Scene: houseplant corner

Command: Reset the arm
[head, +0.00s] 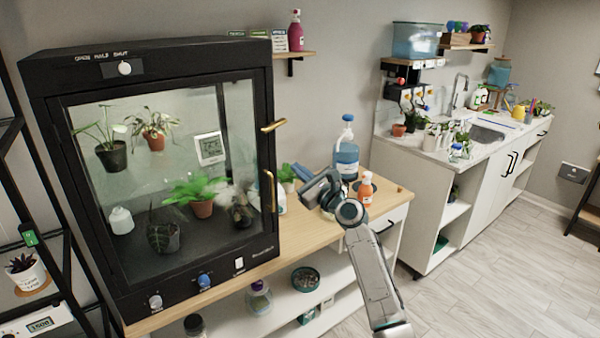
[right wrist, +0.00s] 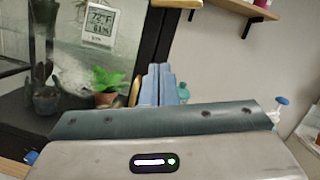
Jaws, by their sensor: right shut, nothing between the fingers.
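My right arm (head: 370,270) comes in from the lower right. Its gripper (head: 301,171) is over the wooden counter, just right of the glass cabinet. In the right wrist view the two blue fingers (right wrist: 161,84) stand side by side, shut and empty. They point toward the cabinet's edge and the wall behind. My left arm and gripper are not in view.
The black glass-fronted cabinet (head: 150,55) holds several potted plants and stands left of my gripper. A blue pump bottle (head: 346,160) and an orange bottle (head: 365,190) stand close to its right. The wooden counter (head: 393,196) is partly bare at its right end.

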